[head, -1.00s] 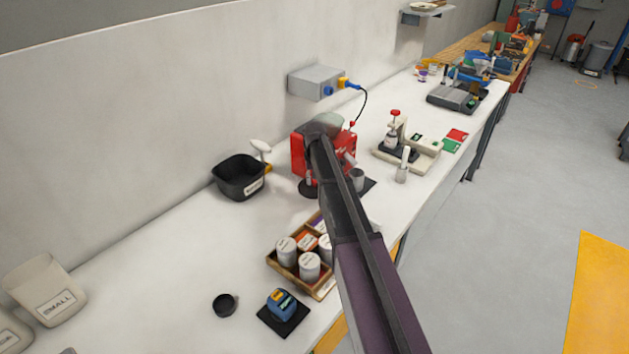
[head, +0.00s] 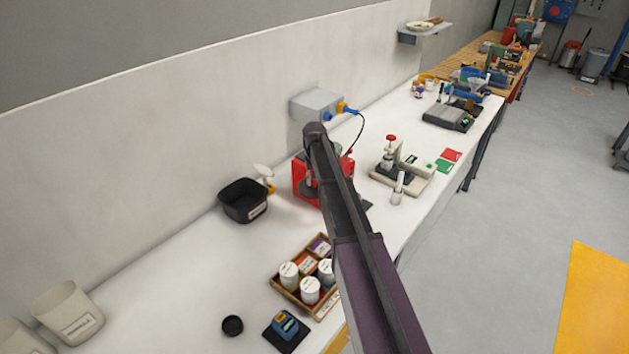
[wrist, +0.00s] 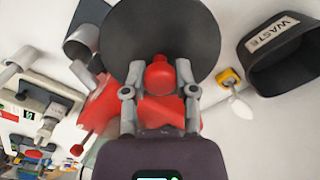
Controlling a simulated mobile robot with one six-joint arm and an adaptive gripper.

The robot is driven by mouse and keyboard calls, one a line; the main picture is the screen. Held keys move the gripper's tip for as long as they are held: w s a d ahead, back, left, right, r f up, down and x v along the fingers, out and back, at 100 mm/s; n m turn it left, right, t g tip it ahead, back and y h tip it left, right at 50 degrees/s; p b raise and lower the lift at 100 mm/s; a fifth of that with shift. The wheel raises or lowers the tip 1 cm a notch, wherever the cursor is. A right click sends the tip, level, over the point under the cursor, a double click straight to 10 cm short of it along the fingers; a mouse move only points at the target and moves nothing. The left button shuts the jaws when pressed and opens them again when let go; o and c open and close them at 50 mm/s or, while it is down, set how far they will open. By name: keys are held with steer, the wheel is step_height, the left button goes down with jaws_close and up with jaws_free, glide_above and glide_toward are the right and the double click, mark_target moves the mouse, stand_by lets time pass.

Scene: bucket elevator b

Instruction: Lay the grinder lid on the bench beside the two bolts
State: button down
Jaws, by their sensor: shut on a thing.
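In the wrist view my gripper (wrist: 159,78) is shut on the red knob of the grinder lid (wrist: 160,35), a wide dark disc beyond the fingertips. The red grinder (wrist: 100,112) lies behind and below the fingers. In the head view the grinder (head: 305,182) stands on the white bench (head: 180,270) near the wall, partly covered by my arm. My gripper and the lid are hidden behind the arm there. I cannot make out the two bolts in either view.
The black waste bin (head: 243,203) stands left of the grinder, with a white-handled brush beside it. A wooden tray (head: 283,292) of white-lidded jars is in front. A press (head: 395,170) stands to the right. Bench space left of the tray is largely clear.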

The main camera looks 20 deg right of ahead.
step_height(320, 180, up, 11)
steer(key=p, duration=0.9)
steer(key=shift+p, duration=0.4)
steer(key=shift+f, duration=0.1)
steer(key=shift+f, duration=0.1)
